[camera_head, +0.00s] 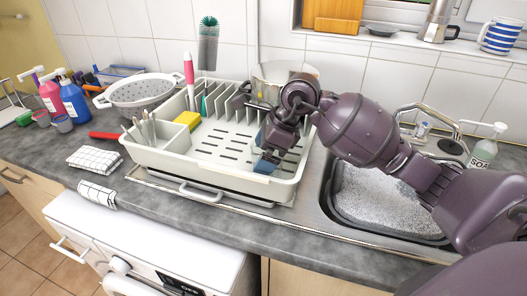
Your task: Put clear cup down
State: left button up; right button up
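My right arm reaches in from the right, and its gripper (268,153) is low over the right part of the white dish rack (160,160). Bluish pieces show at the gripper's end, just inside the rack's front right corner. I cannot tell whether they are fingertips or part of a clear cup. No clear cup can be made out with certainty; the gripper and wrist hide that part of the rack. Whether the fingers are open or shut does not show. My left gripper is not in view.
The rack holds a yellow sponge (188,118) and cutlery at its left. A grey colander (139,91) stands left of it. The foam-filled sink (375,200) is to the right, with a soap bottle (484,150) behind. Folded cloths (95,159) lie on the left counter.

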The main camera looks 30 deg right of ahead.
jog(key=shift+r, duration=0.3)
jog(key=v, duration=1)
jog(key=shift+s+d+r+p, duration=0.1)
jog(key=shift+d+r+p, duration=0.1)
jog(key=shift+p, duration=0.15)
jog(key=shift+s+d+r, duration=0.1)
jog(key=shift+d+r, duration=0.1)
jog(key=shift+r, duration=0.35)
